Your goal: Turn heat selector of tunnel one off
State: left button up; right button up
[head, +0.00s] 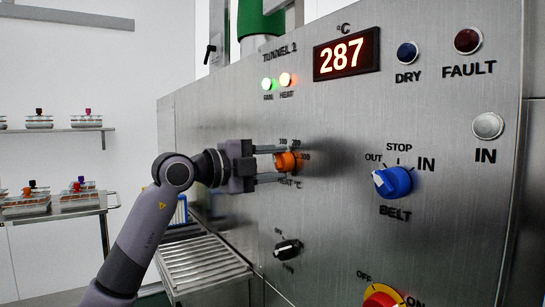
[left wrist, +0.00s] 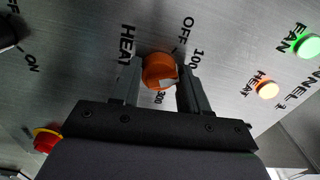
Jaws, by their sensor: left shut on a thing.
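The heat selector is an orange knob (head: 285,162) on the steel panel, under the label TUNNEL 1. My left gripper (head: 281,164) reaches it from the left, with one finger above and one below, shut on it. In the left wrist view the knob (left wrist: 158,69) sits between the two fingers (left wrist: 160,84). OFF, 100 and 300 are printed around it. A pale mark on the knob faces its lower right there, between 100 and 300. The heat lamp (head: 286,79) glows orange and the fan lamp (head: 267,83) green. The display (head: 346,54) reads 287.
A black fan knob (head: 288,249) is below the heat knob. A blue belt knob (head: 392,182) is to the right, and a red-and-yellow switch (head: 382,297) is low down. A conveyor (head: 205,262) lies lower left; shelves with racks (head: 38,121) stand at the far left.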

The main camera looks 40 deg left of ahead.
pick_arm(q)
jog(key=shift+n+p, duration=0.45)
jog(key=shift+n, duration=0.45)
jog(key=shift+n+p, duration=0.6)
jog(key=shift+n, duration=0.3)
jog(key=shift+n+p, duration=0.6)
jog(key=shift+n, duration=0.2)
jog(key=shift+f+n+p, duration=0.2)
jog(key=shift+n+p, duration=0.8)
jog(key=shift+n, duration=0.3)
jog(key=shift+d, duration=0.1)
jog(key=o, duration=1)
jog(key=shift+s, duration=0.1)
